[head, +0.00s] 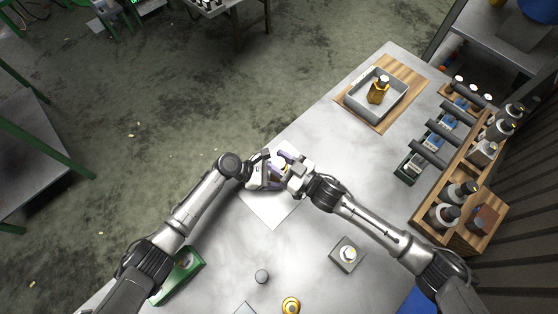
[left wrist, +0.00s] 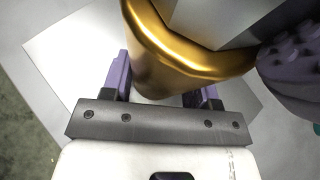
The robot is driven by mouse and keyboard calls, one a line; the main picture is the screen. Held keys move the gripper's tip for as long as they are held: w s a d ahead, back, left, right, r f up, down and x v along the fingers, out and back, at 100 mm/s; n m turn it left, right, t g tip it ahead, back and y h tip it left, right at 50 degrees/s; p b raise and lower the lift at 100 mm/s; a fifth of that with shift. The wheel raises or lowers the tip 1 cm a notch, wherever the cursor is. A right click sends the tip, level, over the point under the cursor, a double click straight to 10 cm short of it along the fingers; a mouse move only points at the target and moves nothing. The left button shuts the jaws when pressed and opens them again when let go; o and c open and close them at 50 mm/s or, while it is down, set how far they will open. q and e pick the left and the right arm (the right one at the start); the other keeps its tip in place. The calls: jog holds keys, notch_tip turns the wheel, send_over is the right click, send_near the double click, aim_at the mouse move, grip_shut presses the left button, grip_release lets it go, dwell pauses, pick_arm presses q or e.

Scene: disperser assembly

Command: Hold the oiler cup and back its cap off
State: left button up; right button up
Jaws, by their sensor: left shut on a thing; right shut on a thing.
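The oiler cup shows in the left wrist view as a shiny brass body (left wrist: 150,50) with a wide rounded rim, between the two purple fingers of my left gripper (left wrist: 163,90). In the head view my left gripper (head: 277,169) is shut on the cup over the white sheet (head: 272,208). My right gripper (head: 287,168) meets it from the right, shut at the cup's top, where the cap is. The jaws mostly hide the cap. A purple ribbed finger pad (left wrist: 290,80) of my right gripper shows beside the brass rim in the left wrist view.
A grey tray (head: 357,108) with a brass-and-amber piece (head: 378,92) stands on a wooden board. A wooden rack (head: 430,222) with bottles lines the right side. Bare table lies between.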

jog(key=shift+a+n+g+y, duration=0.1)
jog(key=shift+n+g+y, duration=0.65)
jog(key=shift+n+g, duration=0.8)
jog(key=shift+n+g+y, duration=0.75)
jog(key=shift+n+g, duration=0.2)
jog(key=shift+g, duration=1.4)
jog(key=o, duration=0.9)
jog(key=d, duration=0.4)
jog(key=s+d, duration=0.1)
jog(key=d, duration=0.3)
jog(key=s+d, duration=0.1)
jog(key=d, duration=0.3)
